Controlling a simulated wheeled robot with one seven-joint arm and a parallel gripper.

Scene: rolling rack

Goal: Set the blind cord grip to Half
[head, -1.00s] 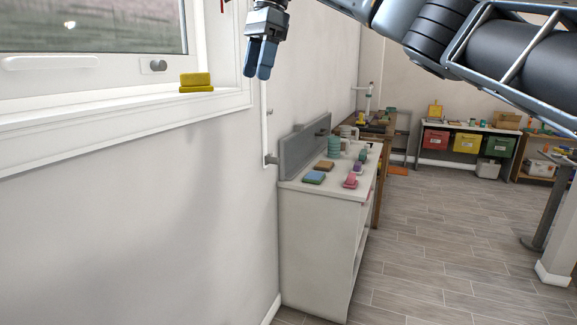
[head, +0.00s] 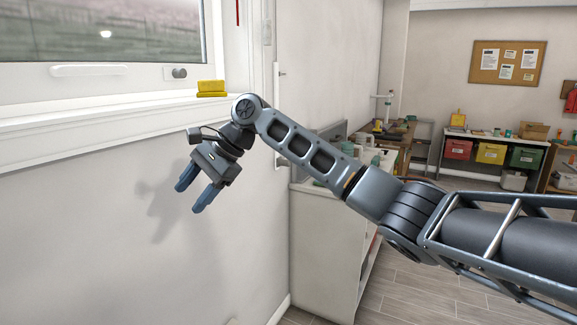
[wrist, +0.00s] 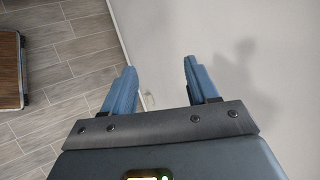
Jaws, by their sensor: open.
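My gripper (head: 191,197) is open and empty, in front of the bare wall below the window sill, fingers pointing down and left. In the wrist view my gripper (wrist: 160,68) shows two blue fingers spread apart with nothing between them. A slim white upright rail (head: 277,115) with small end brackets is on the wall right of the window, behind my arm. A thin red strip (head: 237,12) hangs at the top edge, cut off by the frame. I cannot tell which of these belongs to the blind cord; no grip or Half mark is readable.
A yellow block (head: 211,88) sits on the window sill (head: 100,128). A white cabinet (head: 325,240) stands against the wall behind my arm. A brown flat-topped thing (wrist: 9,70) is at the wrist view's left.

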